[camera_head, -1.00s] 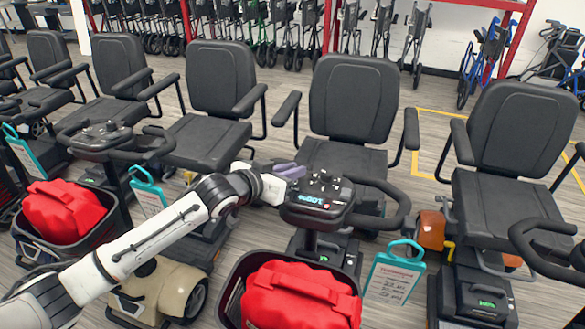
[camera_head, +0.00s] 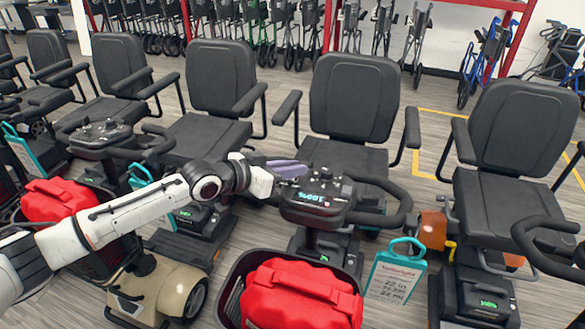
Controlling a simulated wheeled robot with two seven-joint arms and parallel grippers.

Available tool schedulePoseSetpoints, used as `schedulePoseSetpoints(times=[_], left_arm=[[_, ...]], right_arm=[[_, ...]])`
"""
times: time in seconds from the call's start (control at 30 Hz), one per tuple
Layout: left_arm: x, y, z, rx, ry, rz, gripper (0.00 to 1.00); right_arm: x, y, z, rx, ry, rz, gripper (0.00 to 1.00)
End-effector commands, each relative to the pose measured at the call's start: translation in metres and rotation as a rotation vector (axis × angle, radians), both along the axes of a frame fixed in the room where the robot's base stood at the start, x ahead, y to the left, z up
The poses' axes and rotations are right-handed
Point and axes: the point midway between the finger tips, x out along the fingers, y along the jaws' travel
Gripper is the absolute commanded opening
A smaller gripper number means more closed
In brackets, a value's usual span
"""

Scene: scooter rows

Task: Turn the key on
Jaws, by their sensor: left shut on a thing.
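The scooter console (camera_head: 318,205) is a black tiller head with a lit display and a looped black handlebar (camera_head: 385,213), in the middle of the head view. My left gripper (camera_head: 300,172), with purple-grey fingers, reaches in from the left to the console's far left edge. Its fingers are shut on the key, which is too small and too covered by the fingers to make out. How far the key is turned cannot be seen. My right gripper is not in view.
A black basket (camera_head: 236,282) with a red bag (camera_head: 300,298) hangs in front of the console. A teal tag (camera_head: 397,270) stands to its right. Other scooters stand close on both sides, with a black seat (camera_head: 352,98) behind the console.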

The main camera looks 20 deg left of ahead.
Motion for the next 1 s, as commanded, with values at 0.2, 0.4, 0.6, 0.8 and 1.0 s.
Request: schedulePoseSetpoints(times=[0.2,0.4,0.6,0.8,1.0], left_arm=[[0.0,0.001,0.0,0.003,0.0,0.001,0.21],[0.0,0.0,0.0,0.001,0.001,0.001,0.31],[-0.002,0.002,0.0,0.001,0.001,0.001,0.31],[-0.024,0.015,0.01,0.004,0.001,0.001,0.31],[-0.056,0.036,0.024,0.006,0.002,0.002,0.31]], right_arm=[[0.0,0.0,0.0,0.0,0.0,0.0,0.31],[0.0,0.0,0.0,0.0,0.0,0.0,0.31],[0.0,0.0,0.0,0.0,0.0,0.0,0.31],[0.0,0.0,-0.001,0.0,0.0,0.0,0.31],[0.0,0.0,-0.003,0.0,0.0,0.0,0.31]])
